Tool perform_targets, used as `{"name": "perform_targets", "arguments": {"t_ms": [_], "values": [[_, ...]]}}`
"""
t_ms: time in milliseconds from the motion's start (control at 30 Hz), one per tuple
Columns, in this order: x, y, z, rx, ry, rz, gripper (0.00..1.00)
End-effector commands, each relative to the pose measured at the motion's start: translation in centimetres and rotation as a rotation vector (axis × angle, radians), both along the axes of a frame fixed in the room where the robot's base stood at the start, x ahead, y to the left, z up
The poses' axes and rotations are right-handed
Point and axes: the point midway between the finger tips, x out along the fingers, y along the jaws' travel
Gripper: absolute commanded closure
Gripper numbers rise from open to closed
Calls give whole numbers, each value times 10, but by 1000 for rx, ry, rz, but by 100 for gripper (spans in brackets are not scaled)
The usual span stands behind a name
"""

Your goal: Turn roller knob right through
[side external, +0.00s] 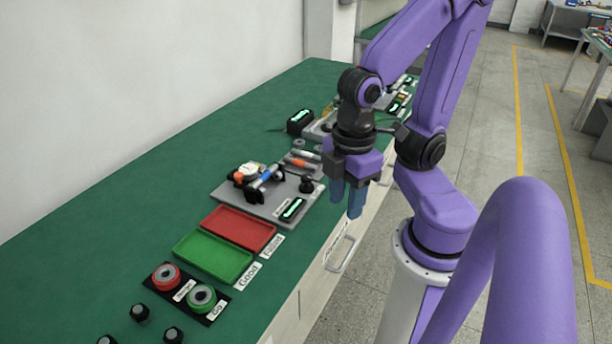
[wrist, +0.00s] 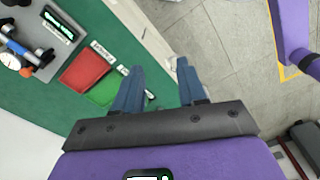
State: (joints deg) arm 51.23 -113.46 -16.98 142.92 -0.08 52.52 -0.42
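The roller knob (side external: 306,185) is a small black knob at the right end of the grey fixture plate (side external: 231,202). A blue roller (side external: 266,176) lies across black supports there, beside a white dial gauge (side external: 248,171). In the wrist view the blue roller (wrist: 16,47) and gauge (wrist: 11,61) are at the left edge. A black shape at the top left corner may be the knob; I cannot tell. My gripper (side external: 346,208) hangs right of the knob, apart from it, near the table's front edge. In the wrist view its two blue fingers (wrist: 160,65) are apart with nothing between them.
A small display (side external: 292,209) sits on the plate's front part. A red tray (side external: 239,229) and a green tray (side external: 213,257) lie left of the plate. Red and green buttons (side external: 184,288) are farther left. A black display box (side external: 300,122) stands behind. Open floor lies right of the table.

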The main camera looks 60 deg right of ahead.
Motion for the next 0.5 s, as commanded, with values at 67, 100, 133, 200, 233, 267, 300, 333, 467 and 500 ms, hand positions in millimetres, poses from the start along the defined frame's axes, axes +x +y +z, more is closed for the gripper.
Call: {"name": "perform_targets", "arguments": {"t_ms": [67, 100, 133, 200, 233, 267, 300, 333, 467, 500], "values": [[11, 1, 1, -13, -2, -13, 38], [19, 2, 1, -22, -3, -21, 38], [26, 2, 2, -31, -5, -28, 38], [46, 2, 3, -55, -6, -46, 38], [56, 1, 3, -66, -5, -54, 38], [65, 0, 3, -78, -4, -63, 38], [78, -2, 3, -93, -4, -72, 38], [88, -4, 3, -103, -2, -80, 38], [128, -18, 1, -152, 13, -115, 38], [140, -23, 1, -168, 19, -124, 38]]}}
